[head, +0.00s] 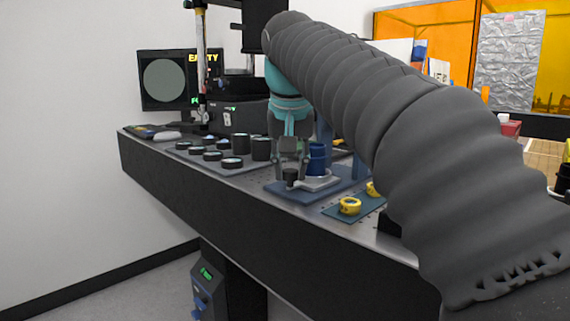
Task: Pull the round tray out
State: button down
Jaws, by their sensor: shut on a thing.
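The round tray (318,184) shows as a flat, pale grey piece low on a blue base plate (348,184) on the bench. A dark knob (291,178) stands at its front left end. My gripper (290,172) points down over this knob, with its fingers on either side, and is shut on it. A dark blue cylindrical body (317,158) stands just right of my gripper, above the tray. The back of the tray is hidden under this body, so I cannot tell how far out the tray is.
Several dark round pieces (232,162) stand on the bench left of my gripper. Yellow rings (349,206) lie on a mat at the right. A round-screened monitor (164,81) stands at the back left.

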jog(key=c, duration=0.8)
grip_release()
jog(key=shift+c, duration=0.2)
jog(key=shift+r, duration=0.1)
jog(key=v, duration=1.1)
jog(key=shift+s+r, duration=0.2)
jog(key=shift+r, duration=0.15)
